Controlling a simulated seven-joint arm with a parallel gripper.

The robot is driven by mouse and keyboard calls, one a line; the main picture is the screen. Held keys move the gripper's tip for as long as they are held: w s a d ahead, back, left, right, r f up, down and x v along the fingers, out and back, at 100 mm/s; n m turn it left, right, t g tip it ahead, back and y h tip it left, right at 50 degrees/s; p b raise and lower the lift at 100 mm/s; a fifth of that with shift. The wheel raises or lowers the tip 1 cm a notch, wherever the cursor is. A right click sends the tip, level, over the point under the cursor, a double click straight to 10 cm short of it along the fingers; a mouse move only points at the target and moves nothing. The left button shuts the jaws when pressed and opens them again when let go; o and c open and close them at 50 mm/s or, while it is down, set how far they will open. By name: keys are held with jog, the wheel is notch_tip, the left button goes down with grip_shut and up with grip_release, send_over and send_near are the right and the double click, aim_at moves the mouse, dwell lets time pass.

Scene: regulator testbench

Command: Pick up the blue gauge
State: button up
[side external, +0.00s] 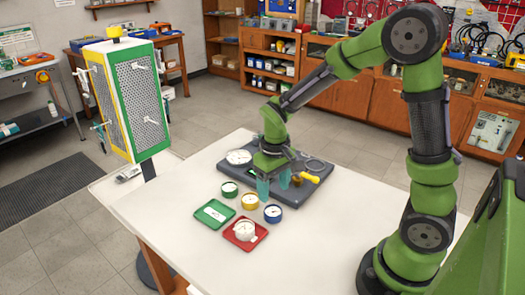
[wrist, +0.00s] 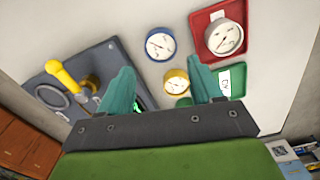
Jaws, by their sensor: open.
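The blue gauge (side external: 273,213) is a small round gauge with a blue rim, lying on the white table in front of the grey test board. In the wrist view the blue gauge (wrist: 160,44) shows its white dial beyond the fingertips, nearly centred between them. My gripper (side external: 274,190) hangs above the front part of the board, behind the blue gauge in the side view. Its teal fingers are spread and empty, as the wrist view also shows for my gripper (wrist: 158,68). Nothing touches the blue gauge.
A yellow gauge (side external: 250,201) and a green gauge (side external: 229,189) stand nearby. The test board (side external: 300,194) carries a yellow-handled valve (side external: 307,177). The table's right front is clear.

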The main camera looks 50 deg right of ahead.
aim_at(273, 210)
jog(key=shift+a+f, duration=0.1)
jog(key=shift+f, duration=3.4)
jog(key=c, duration=0.9)
